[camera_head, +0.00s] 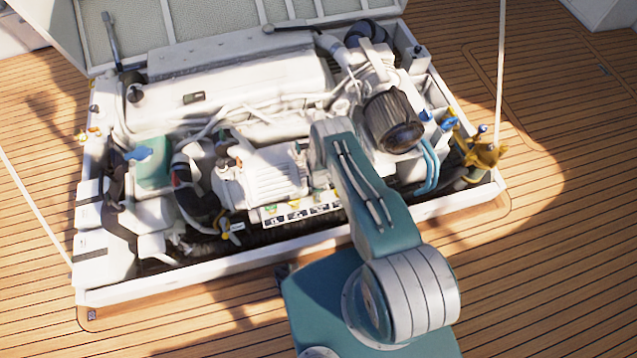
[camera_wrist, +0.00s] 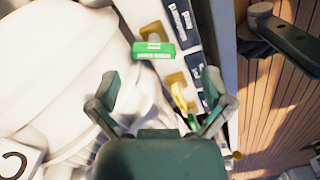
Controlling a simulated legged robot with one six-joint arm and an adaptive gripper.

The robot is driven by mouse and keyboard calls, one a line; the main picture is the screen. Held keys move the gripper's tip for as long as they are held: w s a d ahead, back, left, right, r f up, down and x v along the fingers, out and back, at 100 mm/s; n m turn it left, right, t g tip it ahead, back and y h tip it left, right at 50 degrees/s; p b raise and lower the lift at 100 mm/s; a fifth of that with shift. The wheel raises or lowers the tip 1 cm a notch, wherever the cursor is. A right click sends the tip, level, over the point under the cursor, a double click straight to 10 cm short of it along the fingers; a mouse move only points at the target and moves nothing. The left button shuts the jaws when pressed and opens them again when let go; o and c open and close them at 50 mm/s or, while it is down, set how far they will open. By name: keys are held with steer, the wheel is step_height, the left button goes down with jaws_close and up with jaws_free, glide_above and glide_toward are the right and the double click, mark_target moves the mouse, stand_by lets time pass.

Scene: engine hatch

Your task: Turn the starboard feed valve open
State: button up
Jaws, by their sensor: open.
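In the wrist view my gripper (camera_wrist: 161,80) is open, with nothing between its two fingers. A label strip with dark plates (camera_wrist: 200,70) runs past the right finger. A yellow handle (camera_wrist: 180,95) stands at the strip, between the fingers in the picture and nearer the right one. A green tag with white lettering (camera_wrist: 153,50) lies beyond the fingertips. The lettering is too blurred for me to tell which valve is the starboard feed. In the head view the label strip (camera_head: 300,211) sits at the front of the engine; my arm hides the gripper there.
The white engine block (camera_head: 262,172) and hoses crowd the hatch. The white hatch frame (camera_head: 200,273) borders it in front. A dark ribbed cylinder (camera_head: 394,120) and blue hoses (camera_head: 430,165) stand right of my arm. The wooden deck (camera_head: 560,260) is clear at right.

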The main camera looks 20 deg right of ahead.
step_height(320, 180, up, 7)
stand_by(1.0)
step_height(320, 180, up, 12)
steer(key=shift+w, duration=0.15)
stand_by(0.7)
steer(key=shift+a+f, duration=0.1)
